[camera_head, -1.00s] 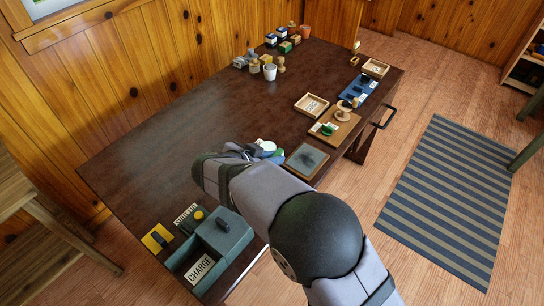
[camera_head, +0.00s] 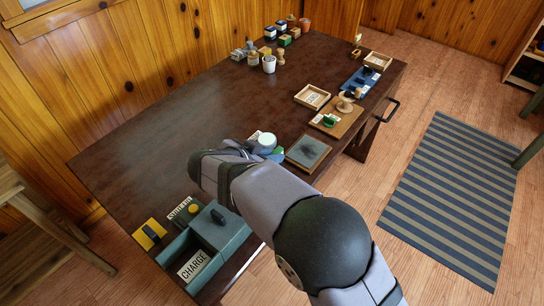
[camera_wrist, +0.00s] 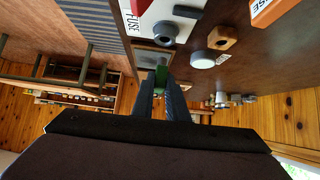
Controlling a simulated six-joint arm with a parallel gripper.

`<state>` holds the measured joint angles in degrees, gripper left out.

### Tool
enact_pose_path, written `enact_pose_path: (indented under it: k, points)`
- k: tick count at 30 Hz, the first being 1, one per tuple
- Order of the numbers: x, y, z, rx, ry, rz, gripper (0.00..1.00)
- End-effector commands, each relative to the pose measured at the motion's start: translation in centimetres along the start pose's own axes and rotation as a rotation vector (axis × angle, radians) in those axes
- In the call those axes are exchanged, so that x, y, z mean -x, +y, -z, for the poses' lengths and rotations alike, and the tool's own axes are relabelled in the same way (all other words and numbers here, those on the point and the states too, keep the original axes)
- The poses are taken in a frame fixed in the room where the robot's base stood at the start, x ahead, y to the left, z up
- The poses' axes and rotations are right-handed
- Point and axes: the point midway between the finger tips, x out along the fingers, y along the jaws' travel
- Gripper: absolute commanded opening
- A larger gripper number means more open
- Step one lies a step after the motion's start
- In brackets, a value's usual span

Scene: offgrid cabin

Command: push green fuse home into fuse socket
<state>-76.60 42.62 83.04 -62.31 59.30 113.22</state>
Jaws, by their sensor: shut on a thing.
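The green fuse (camera_wrist: 161,75) is upright in the wrist view, between the dark fingertips of my gripper (camera_wrist: 161,88), which is shut on it. Its far end is partly hidden by the fingers. Beyond it, a dark ring-shaped socket (camera_wrist: 164,33) sits on a pale board (camera_wrist: 185,12) with a FUSE label (camera_wrist: 133,22). The fuse appears apart from this ring; the depth between them is hard to tell. In the head view my arm hides the gripper, the fuse and most of the board.
In the wrist view, a wooden block with a dark hole (camera_wrist: 222,37), a pale round piece (camera_wrist: 203,60) and an orange FUSE box (camera_wrist: 270,8) lie nearby. In the head view, a CHARGE box (camera_head: 205,245) stands at the front. The table's middle (camera_head: 200,105) is clear.

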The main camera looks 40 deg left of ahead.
Motion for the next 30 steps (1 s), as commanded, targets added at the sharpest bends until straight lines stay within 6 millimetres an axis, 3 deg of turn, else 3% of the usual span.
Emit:
enact_pose_path:
  k: [9,30]
  points:
    - [-1.2,0.0,-1.5,-0.001,0.001,0.000,0.00]
    - [-1.3,0.0,-1.6,0.000,0.000,0.000,0.00]
